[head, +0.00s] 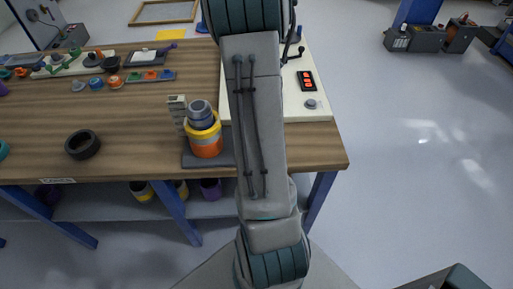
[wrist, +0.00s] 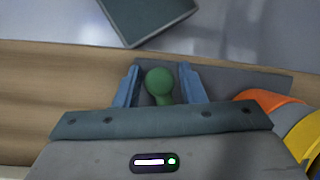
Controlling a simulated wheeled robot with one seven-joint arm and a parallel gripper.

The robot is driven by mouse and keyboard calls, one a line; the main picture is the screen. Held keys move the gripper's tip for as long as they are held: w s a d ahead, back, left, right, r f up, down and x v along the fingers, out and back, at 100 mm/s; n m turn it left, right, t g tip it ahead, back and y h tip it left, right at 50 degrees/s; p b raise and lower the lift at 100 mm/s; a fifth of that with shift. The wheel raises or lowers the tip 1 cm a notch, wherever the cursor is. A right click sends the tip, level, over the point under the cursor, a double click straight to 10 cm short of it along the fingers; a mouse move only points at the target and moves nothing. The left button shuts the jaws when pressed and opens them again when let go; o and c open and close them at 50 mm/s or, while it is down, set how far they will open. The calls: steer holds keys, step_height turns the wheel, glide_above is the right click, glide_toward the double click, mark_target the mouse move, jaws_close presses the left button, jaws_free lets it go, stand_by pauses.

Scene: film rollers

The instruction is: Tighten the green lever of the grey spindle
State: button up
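The green lever's round knob (wrist: 159,82) shows in the wrist view, between the two blue fingers of my gripper (wrist: 159,78). The fingers are apart, one on each side of the knob, with a small gap visible on both sides. In the head view my arm hides the gripper and the lever. The grey spindle is not clearly seen; a grey cylinder (head: 201,113) stands up through an orange and yellow roller (head: 206,145) on a dark grey plate (head: 197,161). That roller's edge (wrist: 275,105) also shows at the right of the wrist view.
The wooden table (head: 130,135) carries a black ring (head: 83,145), a ruler-like upright block (head: 178,112), and a white panel with a red-button box (head: 306,81). Small coloured parts lie at the back left. The table's front edge runs below the roller.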

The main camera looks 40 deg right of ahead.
steer(key=shift+o, duration=0.5)
steer(key=shift+w+d+r, duration=0.1)
steer(key=shift+w+r, duration=0.05)
steer(key=shift+r, duration=0.15)
steer(key=v, duration=1.3)
steer(key=s+a+r+n+t+h, duration=0.2)
steer(key=s+a+t, duration=0.1)
steer(key=a, duration=0.8)
steer(key=s+a+r+n+t+h, duration=0.1)
steer(key=s+a+r+n+t, duration=0.1)
steer(key=a, duration=1)
steer(key=shift+s+a+r+n+t+h, duration=0.25)
steer(key=shift+s+t+h, duration=0.2)
steer(key=shift+s, duration=0.35)
